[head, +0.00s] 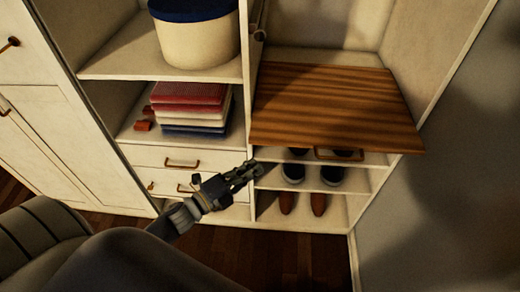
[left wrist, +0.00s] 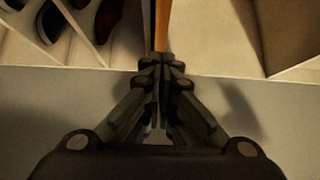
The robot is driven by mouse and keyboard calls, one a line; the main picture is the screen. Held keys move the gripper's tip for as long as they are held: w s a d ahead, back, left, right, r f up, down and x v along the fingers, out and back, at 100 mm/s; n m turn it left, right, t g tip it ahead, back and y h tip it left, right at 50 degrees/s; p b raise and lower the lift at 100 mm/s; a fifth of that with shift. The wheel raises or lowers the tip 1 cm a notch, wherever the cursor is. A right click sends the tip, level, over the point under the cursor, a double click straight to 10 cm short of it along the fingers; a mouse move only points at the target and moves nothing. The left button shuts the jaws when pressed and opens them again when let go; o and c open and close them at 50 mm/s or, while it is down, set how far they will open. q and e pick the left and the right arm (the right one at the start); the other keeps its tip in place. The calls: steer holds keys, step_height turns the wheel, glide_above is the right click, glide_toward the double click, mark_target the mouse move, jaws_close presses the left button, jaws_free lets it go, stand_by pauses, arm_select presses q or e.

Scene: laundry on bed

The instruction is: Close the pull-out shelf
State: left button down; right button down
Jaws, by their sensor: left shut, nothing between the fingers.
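The pull-out shelf (head: 335,105) is a striped brown wooden board in the right bay of the white wardrobe. It is pulled out, with its front edge sticking out past the shelves below. A handle (head: 338,154) shows at its front edge. My left gripper (head: 254,169) is shut and empty, low and left of the board's front left corner, in front of the upright divider. In the left wrist view its closed fingertips (left wrist: 161,62) are near a narrow orange-brown strip, probably the shelf's edge (left wrist: 163,25). I cannot tell whether they touch. My right gripper is not in view.
Dark shoes (head: 331,174) and brown shoes (head: 318,203) stand on shelves below the board. Left are drawers with handles (head: 182,164), folded cloths (head: 190,106) and a round box (head: 197,38). A striped seat-like thing (head: 40,235) is at lower left. A grey wall (head: 455,170) bounds the right.

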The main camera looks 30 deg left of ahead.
mark_target(263, 122)
arm_select(q)
steer(key=w, duration=0.2)
steer(key=w+p, duration=0.1)
steer(key=w, duration=0.3)
steer(key=shift+w+a+p, duration=0.15)
steer(key=shift+a+p, duration=0.1)
steer(key=shift+p, duration=0.15)
steer(key=shift+w+a+f+b, duration=0.1)
steer(key=shift+w+b, duration=0.2)
steer(key=shift+w, duration=0.1)
steer(key=w+a+b, duration=0.1)
steer(key=w+b, duration=0.1)
steer(key=w, duration=0.1)
steer(key=w+a+b, duration=0.1)
steer(key=w, duration=0.2)
steer(key=w+a+b, duration=0.2)
steer(key=w, duration=0.2)
steer(key=shift+f+b, duration=0.15)
steer(key=shift+b, duration=0.2)
steer(key=shift+w+a, duration=0.15)
steer(key=shift+w, duration=0.15)
steer(key=shift+w+a+r, duration=0.1)
steer(key=shift+r, duration=0.35)
